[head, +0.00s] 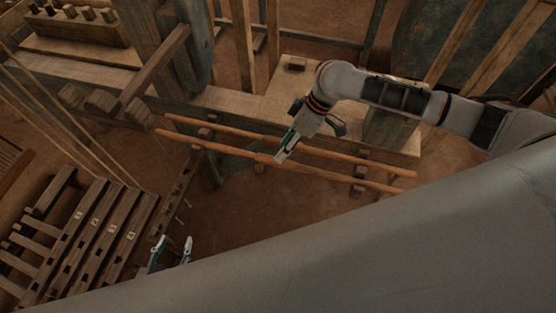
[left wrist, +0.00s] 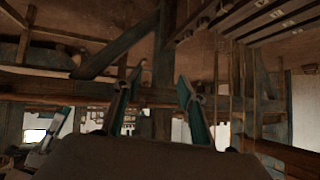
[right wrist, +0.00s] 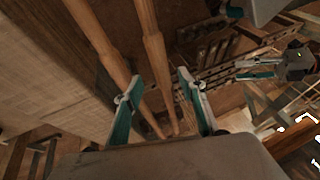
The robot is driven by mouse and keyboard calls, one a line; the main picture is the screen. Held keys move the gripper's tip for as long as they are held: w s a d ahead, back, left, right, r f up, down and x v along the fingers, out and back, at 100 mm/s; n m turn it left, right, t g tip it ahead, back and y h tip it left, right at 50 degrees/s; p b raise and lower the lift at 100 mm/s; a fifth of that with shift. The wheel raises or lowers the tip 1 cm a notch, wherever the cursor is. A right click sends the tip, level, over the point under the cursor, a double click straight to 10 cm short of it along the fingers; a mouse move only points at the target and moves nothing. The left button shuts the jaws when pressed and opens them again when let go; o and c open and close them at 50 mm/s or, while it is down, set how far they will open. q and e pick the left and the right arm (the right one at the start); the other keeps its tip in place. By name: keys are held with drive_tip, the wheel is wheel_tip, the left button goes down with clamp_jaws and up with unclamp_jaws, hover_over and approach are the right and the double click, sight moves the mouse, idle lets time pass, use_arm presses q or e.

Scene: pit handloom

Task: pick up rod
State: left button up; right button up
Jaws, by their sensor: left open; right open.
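Two long wooden rods lie side by side, a far rod (head: 225,132) and a near rod (head: 225,149), resting on small dark supports. My right gripper (head: 284,156) is open and points down over the near rod. In the right wrist view, one rod (right wrist: 153,50) runs between the open fingers (right wrist: 160,75) in the picture; the other rod (right wrist: 98,35) passes by the left finger. I cannot tell whether either rod is touched. My left gripper (head: 172,246) is open and empty at the lower left, apart from the rods. It also shows in the left wrist view (left wrist: 158,78).
A pale wooden beam (head: 235,105) runs behind the rods. Dark slatted treadles (head: 95,235) stand at the lower left beside my left gripper. Taut cords (head: 75,125) slant down at the left. Bare brown floor (head: 225,210) lies in front of the rods.

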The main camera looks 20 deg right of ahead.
drive_tip(key=b+x, duration=0.1)
drive_tip(key=x, duration=0.4)
drive_tip(key=shift+s, duration=0.1)
clamp_jaws()
drive_tip(key=shift+r, duration=0.1)
